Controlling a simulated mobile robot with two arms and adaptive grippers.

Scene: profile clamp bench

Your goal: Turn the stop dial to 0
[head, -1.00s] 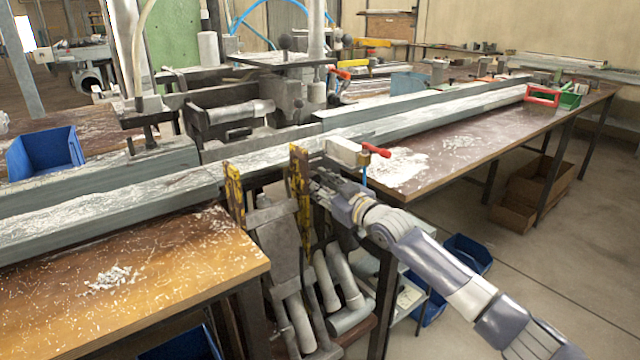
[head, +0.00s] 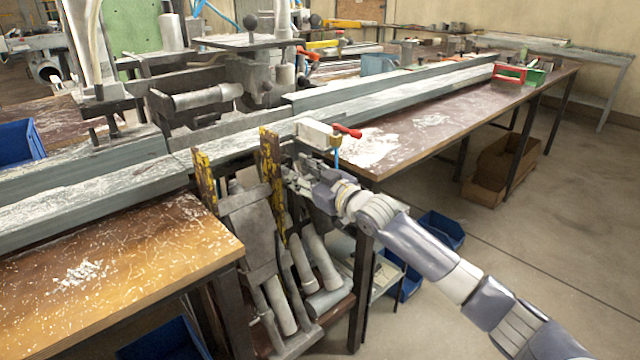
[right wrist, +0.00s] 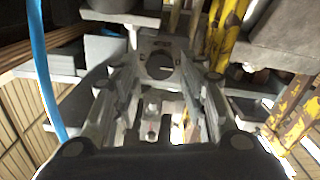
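A dark round part (right wrist: 159,66) on a grey plate shows between my right fingers in the right wrist view. It looks like the stop dial, but I cannot read any mark or setting on it. My right gripper (head: 290,178) is low at the front of the bench, just right of the yellow-painted posts. In the right wrist view, its fingers (right wrist: 160,82) are apart, one on each side of the round part. I cannot tell whether they touch it. In the head view, the dial is hidden or too small to make out. My left gripper is out of view.
Worn yellow posts (head: 272,185) stand close left of my right gripper. Above it is a pale block (head: 316,132) with a red lever (head: 347,131) and a blue hose (right wrist: 45,75). A long grey profile rail (head: 400,106) crosses the bench.

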